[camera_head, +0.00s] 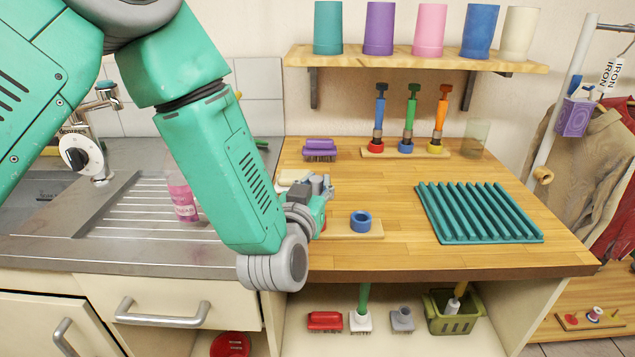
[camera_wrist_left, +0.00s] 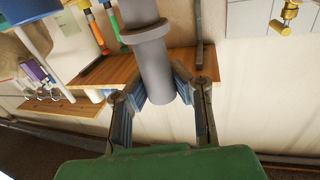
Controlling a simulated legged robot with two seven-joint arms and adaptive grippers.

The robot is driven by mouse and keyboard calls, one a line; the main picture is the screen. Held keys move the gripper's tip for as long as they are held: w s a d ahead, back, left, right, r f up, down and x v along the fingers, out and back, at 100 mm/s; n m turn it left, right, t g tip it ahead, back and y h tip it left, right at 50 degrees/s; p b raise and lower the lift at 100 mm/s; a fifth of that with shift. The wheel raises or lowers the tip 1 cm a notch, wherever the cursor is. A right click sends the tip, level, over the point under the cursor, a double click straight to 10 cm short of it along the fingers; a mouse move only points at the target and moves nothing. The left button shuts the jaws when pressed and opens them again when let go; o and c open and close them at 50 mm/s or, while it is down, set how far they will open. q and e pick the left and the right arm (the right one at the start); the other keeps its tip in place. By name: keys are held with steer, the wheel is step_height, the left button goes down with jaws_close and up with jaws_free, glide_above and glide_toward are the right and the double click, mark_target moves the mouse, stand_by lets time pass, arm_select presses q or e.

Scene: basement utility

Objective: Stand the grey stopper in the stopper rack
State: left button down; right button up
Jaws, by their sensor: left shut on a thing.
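The grey stopper (camera_wrist_left: 150,60) is a smooth grey cylinder with a wider collar, held between the fingers of my left gripper (camera_wrist_left: 158,88) in the wrist view. In the head view my left gripper (camera_head: 320,188) is over the left part of the wooden worktop; the stopper is hard to tell from the grey fingers there. A low wooden board with a blue ring (camera_head: 360,222), which looks like the stopper rack (camera_head: 366,236), lies just right of the gripper. Its left end is hidden by my arm. My right gripper is out of view.
A teal ribbed mat (camera_head: 480,212) lies on the right of the worktop. Behind stand a purple brush (camera_head: 319,150), upright tools in coloured bases (camera_head: 406,145) and a clear glass (camera_head: 475,138). A pink bottle (camera_head: 182,198) stands left of my forearm. The worktop's middle is clear.

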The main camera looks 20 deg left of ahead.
arm_select(q)
steer(key=shift+f+b, duration=0.5)
steer(key=shift+f, duration=0.35)
steer(key=shift+r+p, duration=1.05)
steer(key=shift+r, duration=0.25)
steer(key=shift+s, duration=0.1)
steer(key=shift+f, duration=0.3)
steer(key=shift+f+b, duration=0.9)
steer(key=shift+f, duration=0.15)
steer(key=c, duration=1.4)
jaws_free()
steer(key=shift+r, duration=0.1)
steer(key=shift+c, duration=0.2)
steer(key=shift+s, duration=0.1)
